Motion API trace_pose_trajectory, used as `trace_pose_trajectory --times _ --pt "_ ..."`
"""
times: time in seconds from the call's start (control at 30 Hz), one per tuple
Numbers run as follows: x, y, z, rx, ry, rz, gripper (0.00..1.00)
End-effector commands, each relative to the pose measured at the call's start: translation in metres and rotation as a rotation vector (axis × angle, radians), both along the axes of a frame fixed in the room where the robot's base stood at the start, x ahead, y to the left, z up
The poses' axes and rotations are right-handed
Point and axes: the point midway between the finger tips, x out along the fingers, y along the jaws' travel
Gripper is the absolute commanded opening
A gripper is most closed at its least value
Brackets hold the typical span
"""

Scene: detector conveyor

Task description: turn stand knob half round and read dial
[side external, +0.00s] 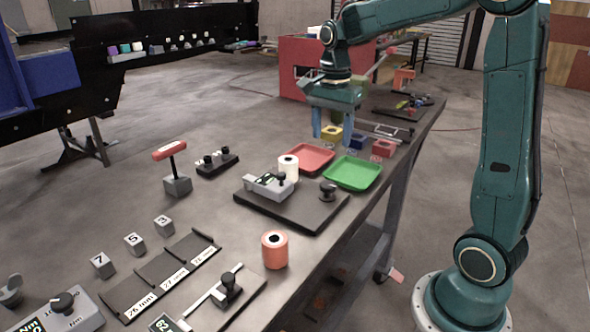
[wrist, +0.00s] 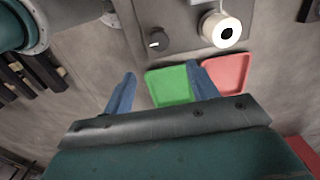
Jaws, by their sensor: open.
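A dark flat stand (side external: 290,217) lies on the bench, with a black knob (side external: 328,190) at its right end. A grey device (side external: 267,186) and a white cylinder (side external: 289,168) are on it; I cannot read a dial face on the device. In the wrist view the knob (wrist: 155,40) and the white cylinder (wrist: 220,30) show beyond the fingers. My gripper (side external: 333,135) has its two blue fingers apart and empty, pointing down above the bench behind the trays. It touches nothing that I can see. In the wrist view the gripper (wrist: 160,72) frames the green tray.
A red tray (side external: 304,158) and a green tray (side external: 352,173) lie between my gripper and the stand. Yellow, blue and red blocks (side external: 383,148) stand near the fingers. An orange roll (side external: 275,250), a red-handled tool (side external: 176,170) and a grey meter with a knob (side external: 70,308) are nearer the camera.

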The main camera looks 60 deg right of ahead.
Motion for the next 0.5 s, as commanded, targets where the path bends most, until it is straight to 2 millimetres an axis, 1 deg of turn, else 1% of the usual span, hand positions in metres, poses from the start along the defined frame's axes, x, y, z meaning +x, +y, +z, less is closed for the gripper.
trace_pose_trajectory --times 0.27,0.5 --pt "-0.001 0.0 -0.034 0.002 0.005 0.001 0.58" --pt "-0.001 0.001 -0.071 0.002 0.005 0.001 0.58"
